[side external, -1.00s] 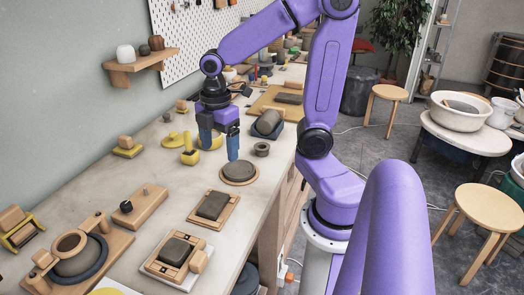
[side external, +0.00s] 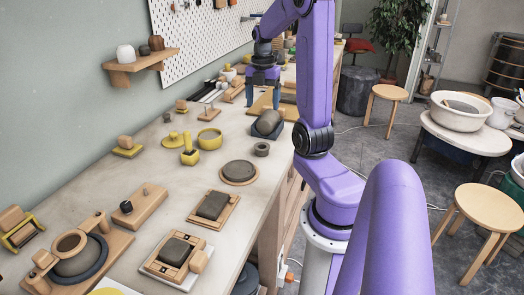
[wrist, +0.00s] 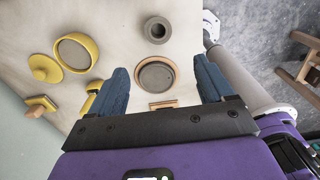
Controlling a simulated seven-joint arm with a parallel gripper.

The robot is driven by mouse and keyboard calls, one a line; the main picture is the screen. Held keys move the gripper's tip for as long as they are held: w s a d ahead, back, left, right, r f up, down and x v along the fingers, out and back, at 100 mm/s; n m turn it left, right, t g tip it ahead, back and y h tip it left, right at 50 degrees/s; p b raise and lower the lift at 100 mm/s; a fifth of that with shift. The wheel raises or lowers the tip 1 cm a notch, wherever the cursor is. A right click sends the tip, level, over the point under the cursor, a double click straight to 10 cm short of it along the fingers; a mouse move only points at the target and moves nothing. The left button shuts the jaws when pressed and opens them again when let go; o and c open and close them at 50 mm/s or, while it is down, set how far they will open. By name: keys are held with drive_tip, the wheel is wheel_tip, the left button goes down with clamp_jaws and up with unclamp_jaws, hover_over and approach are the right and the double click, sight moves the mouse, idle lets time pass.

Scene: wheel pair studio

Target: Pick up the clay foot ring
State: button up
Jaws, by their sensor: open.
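The clay foot ring (side external: 262,149) is a small grey-brown ring with a dark hole, lying flat on the bench near its right edge. In the wrist view the ring (wrist: 157,30) lies at the top, beyond a round dark clay disc (wrist: 155,78) on a round wooden bat. My gripper (side external: 263,96) is open and empty, raised over the bench farther back than the ring. In the wrist view its blue fingers (wrist: 162,80) stand wide apart, with the disc showing between them. Nothing touches the ring.
A yellow bowl (side external: 209,138) and a yellow stamp-like piece (side external: 190,156) stand left of the ring. A dark rounded form on a tray (side external: 267,122) sits just behind it. The clay disc (side external: 239,172) lies in front. Bare bench surrounds the ring.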

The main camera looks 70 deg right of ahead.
hover_over(262, 145)
drive_tip(key=s+a, duration=0.1)
drive_tip(key=f, duration=1.1)
drive_tip(key=shift+a+f, duration=0.15)
drive_tip(key=shift+a, duration=0.05)
drive_tip(key=shift+w+f, duration=0.15)
drive_tip(key=shift+f, duration=1.4)
drive_tip(key=shift+w+f, duration=0.1)
drive_tip(key=shift+f, duration=1.4)
drive_tip(key=shift+c, duration=0.3)
drive_tip(key=c, duration=1.1)
